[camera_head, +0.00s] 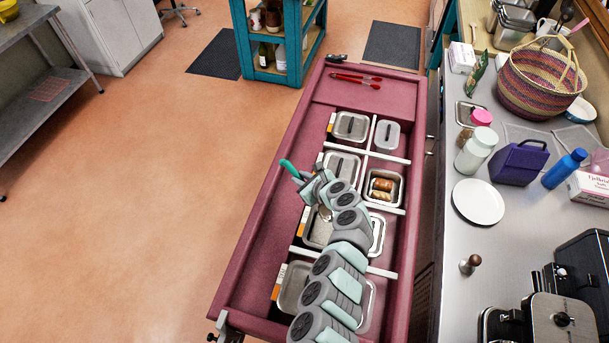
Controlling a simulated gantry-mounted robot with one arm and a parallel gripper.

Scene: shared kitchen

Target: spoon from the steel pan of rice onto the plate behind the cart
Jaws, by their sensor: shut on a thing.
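My gripper (308,187) is shut on a spoon with a teal handle (288,167), above the middle-left of the maroon cart (258,190). The handle sticks out up and to the left; the spoon's lower end (325,213) points down over a steel pan (317,236). Whether it touches the pan is too small to tell. My arm covers part of this pan and its neighbours, and I cannot make out rice in any pan. A round white plate (478,201) lies on the grey counter to the right of the cart and looks empty.
White dividers (385,156) separate several lidded pans; one open pan holds brown rolls (382,186). Red tongs (356,79) lie at the cart's far end. Near the plate stand a white jar (475,150), a purple box (519,163) and a wooden-knobbed tool (469,265).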

